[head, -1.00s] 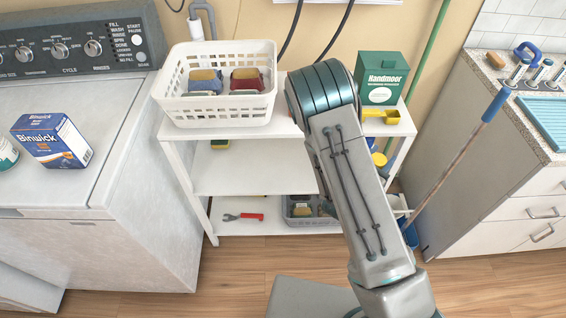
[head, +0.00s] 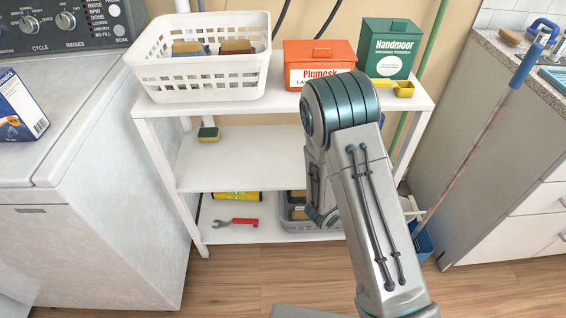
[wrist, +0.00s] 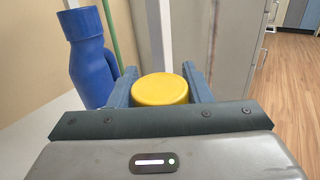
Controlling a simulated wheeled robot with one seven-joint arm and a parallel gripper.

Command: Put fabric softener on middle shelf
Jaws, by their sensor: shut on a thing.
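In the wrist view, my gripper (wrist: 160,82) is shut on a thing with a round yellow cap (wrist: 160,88). Its body is hidden below the cap, so I cannot read what it is; it may be the fabric softener. A blue jug (wrist: 87,50) with a handle stands just left of my fingers. In the head view, the middle shelf (head: 235,165) of the white rack is mostly bare. My arm covers the right part of the rack and hides my gripper and the held thing.
The top shelf holds a white basket (head: 200,70), an orange box (head: 318,65), a green box (head: 391,48) and a yellow scoop (head: 390,87). The bottom shelf has a red-handled wrench (head: 237,222) and a grey basket (head: 300,224). A washer (head: 85,150) stands left, a cabinet (head: 500,160) right.

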